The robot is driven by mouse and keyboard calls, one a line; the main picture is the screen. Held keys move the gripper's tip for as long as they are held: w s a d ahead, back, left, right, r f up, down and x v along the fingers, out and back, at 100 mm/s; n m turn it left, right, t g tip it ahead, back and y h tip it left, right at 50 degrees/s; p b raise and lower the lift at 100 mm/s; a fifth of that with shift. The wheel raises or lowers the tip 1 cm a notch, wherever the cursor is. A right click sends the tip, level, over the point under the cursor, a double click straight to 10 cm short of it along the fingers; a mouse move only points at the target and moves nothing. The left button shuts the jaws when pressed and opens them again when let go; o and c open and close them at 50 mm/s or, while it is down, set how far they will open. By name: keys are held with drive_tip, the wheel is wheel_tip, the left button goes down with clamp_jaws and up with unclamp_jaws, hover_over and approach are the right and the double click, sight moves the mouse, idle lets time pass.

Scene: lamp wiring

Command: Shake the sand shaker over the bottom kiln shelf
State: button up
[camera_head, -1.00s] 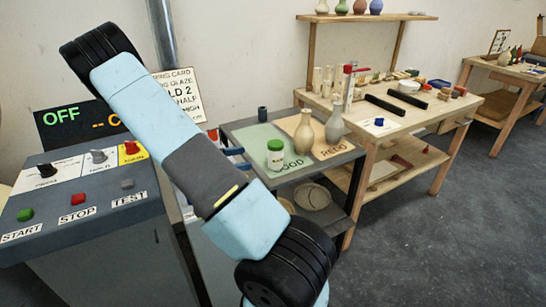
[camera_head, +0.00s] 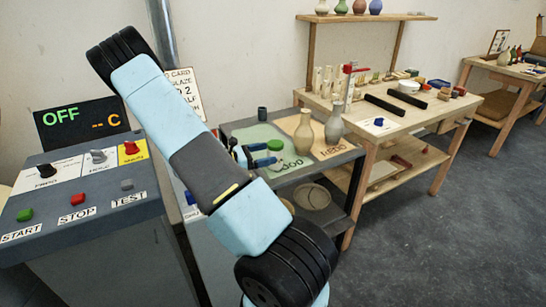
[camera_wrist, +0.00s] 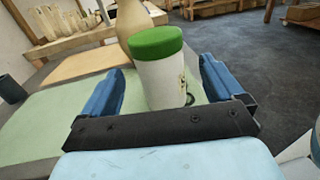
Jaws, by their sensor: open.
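The sand shaker appears to be the white jar with a green lid (camera_head: 275,146), upright on the green half of the cart top. In the wrist view the shaker (camera_wrist: 162,75) stands between the two blue fingers of my gripper (camera_wrist: 161,72). The fingers are apart, with a visible gap on each side of the jar. In the head view my gripper (camera_head: 268,154) reaches the jar from the left, its fingers partly covering the jar. I cannot make out the bottom kiln shelf in either view.
A small dark cup (camera_head: 262,113) stands at the cart's back edge. The control panel (camera_head: 80,200) is at left, a wooden workbench (camera_head: 400,125) at right.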

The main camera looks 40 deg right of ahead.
sight(276, 149)
drive_tip(key=shift+r+x, duration=0.25)
drive_tip(key=shift+x, duration=0.9)
drive_tip(key=shift+r+x, duration=0.2)
drive_tip(key=shift+x, duration=0.95)
drive_tip(key=shift+w, duration=0.15)
drive_tip(key=shift+c, duration=0.3)
drive_tip(key=c, duration=1.1)
